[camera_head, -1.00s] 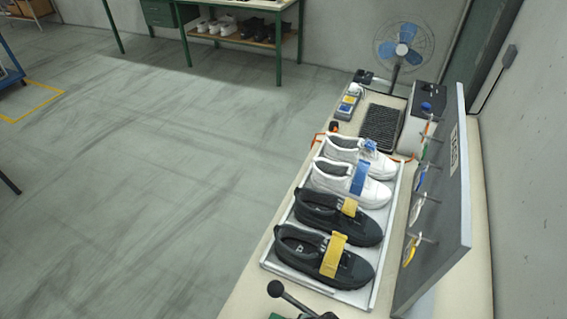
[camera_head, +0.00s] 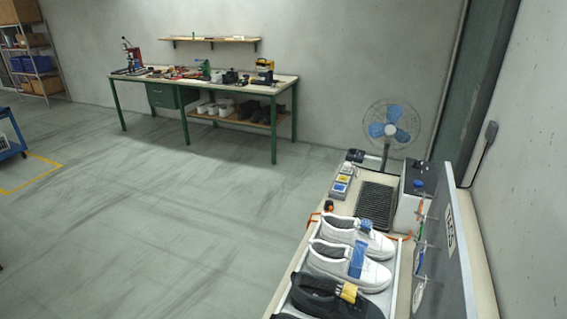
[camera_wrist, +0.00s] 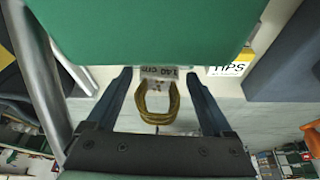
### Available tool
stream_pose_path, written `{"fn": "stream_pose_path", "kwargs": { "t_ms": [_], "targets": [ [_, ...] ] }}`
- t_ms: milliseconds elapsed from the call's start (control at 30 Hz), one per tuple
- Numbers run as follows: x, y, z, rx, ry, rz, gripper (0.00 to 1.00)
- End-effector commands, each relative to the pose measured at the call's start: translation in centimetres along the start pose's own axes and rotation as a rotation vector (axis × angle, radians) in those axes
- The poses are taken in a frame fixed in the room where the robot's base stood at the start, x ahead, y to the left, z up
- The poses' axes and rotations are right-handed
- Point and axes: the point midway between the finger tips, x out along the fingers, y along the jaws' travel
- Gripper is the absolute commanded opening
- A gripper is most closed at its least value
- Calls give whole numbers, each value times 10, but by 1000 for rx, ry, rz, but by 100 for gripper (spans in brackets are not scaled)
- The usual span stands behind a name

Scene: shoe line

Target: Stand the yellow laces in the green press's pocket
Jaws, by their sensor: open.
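In the wrist view, a yellow-brown loop of laces (camera_wrist: 158,104) with a white band marked 140 cm (camera_wrist: 162,72) is between my gripper's (camera_wrist: 163,90) two dark fingers. The fingers are spread, with a gap on each side of the loop. A large green body (camera_wrist: 150,30), which looks like the green press, fills the top of the view, close to the band. I cannot make out its pocket, or whether the laces rest in it. The head view shows neither my gripper nor these laces.
In the head view, a tray (camera_head: 397,272) of white and black shoes lies on the near bench, beside a grey board (camera_head: 449,250) with hanging laces. A fan (camera_head: 391,128) stands behind. A green-legged bench (camera_head: 283,87) is across open floor (camera_head: 150,220).

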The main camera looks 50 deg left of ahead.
Motion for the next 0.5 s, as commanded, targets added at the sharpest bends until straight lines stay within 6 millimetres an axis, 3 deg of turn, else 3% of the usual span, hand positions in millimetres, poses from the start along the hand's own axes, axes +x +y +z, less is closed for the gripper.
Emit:
{"fn": "stream_pose_path", "kwargs": {
  "t_ms": [233,500],
  "targets": [
    [-27,3,0,-2,-2,12,93],
    [-90,3,1,-4,-4,15,93]
  ]
}}
